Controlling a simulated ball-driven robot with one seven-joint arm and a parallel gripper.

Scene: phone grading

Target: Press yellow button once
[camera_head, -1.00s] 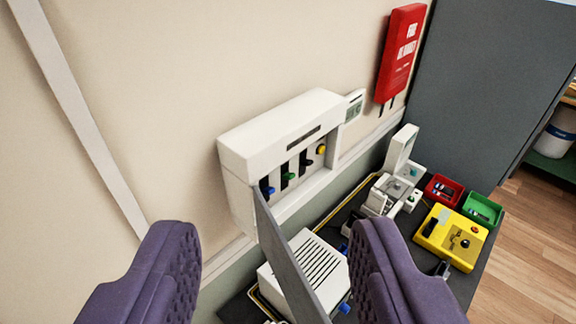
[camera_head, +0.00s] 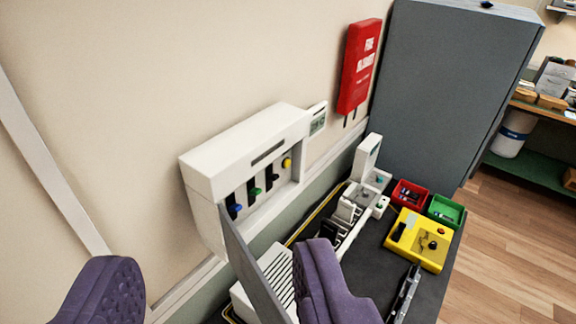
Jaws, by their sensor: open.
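The yellow button (camera_head: 287,163) is a small round knob at the right end of a row on the front of a white wall-mounted dispenser box (camera_head: 245,160). Blue (camera_head: 236,209), green (camera_head: 256,192) and black (camera_head: 274,178) knobs sit to its left in dark slots. My gripper (camera_head: 215,290) shows as two purple textured fingers at the bottom, wide apart with nothing between them. It is nearer the camera than the dispenser and touches no button.
A grey upright panel (camera_head: 255,262) stands below the dispenser, beside a white vented box (camera_head: 278,275). The dark bench (camera_head: 368,262) holds a white device (camera_head: 365,170), a yellow box (camera_head: 420,238), and red (camera_head: 410,194) and green (camera_head: 446,211) trays. A red fire-blanket case (camera_head: 359,65) hangs behind.

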